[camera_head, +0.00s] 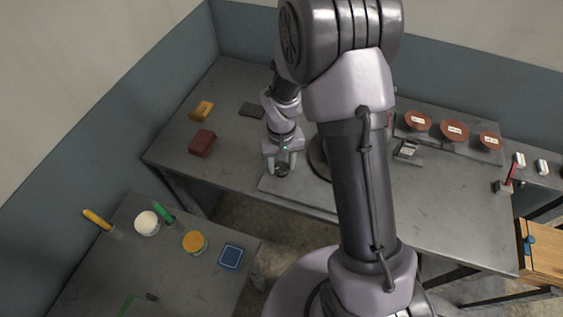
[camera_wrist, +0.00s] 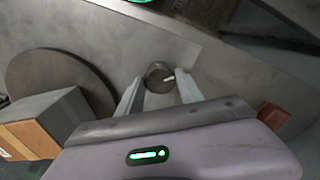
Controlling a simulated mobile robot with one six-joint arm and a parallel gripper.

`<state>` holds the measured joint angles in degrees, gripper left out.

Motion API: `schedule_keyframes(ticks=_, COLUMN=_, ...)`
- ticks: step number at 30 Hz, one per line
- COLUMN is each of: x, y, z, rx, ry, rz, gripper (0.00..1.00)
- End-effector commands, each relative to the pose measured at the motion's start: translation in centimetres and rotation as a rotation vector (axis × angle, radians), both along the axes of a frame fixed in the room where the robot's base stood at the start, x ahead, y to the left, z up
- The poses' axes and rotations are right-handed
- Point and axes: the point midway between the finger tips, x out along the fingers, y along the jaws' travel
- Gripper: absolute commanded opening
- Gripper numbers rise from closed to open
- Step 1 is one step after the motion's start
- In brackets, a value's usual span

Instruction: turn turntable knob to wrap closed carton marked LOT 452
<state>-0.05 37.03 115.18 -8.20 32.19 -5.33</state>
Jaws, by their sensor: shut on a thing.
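My gripper (camera_head: 281,163) is over the grey base plate of the turntable, fingers pointing down. The knob also shows in the head view (camera_head: 283,171). The dark round turntable disc (camera_wrist: 62,72) is to the left in the wrist view; in the head view my arm covers most of the disc (camera_head: 318,160). A carton (camera_wrist: 42,117), grey and brown, stands at the disc. I cannot read its lot marking.
Red-brown box (camera_head: 202,143), yellow item (camera_head: 202,110) and dark flat piece (camera_head: 251,109) lie on the table's left. Several red-brown labelled discs, including one (camera_head: 455,130), stand at the back right. A lower-left table holds jars and a blue square (camera_head: 231,257).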

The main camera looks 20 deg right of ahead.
Motion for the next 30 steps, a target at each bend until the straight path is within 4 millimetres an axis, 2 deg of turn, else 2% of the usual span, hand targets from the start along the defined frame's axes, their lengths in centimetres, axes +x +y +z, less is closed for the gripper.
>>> schedule_keyframes(ticks=21, x=-0.01, y=0.09, z=0.12, rx=0.0, ry=0.0, rz=0.669, gripper=0.03)
schedule_keyframes(ticks=30, x=-0.03, y=0.11, z=0.08, rx=0.0, ry=0.0, rz=0.889, gripper=0.03)
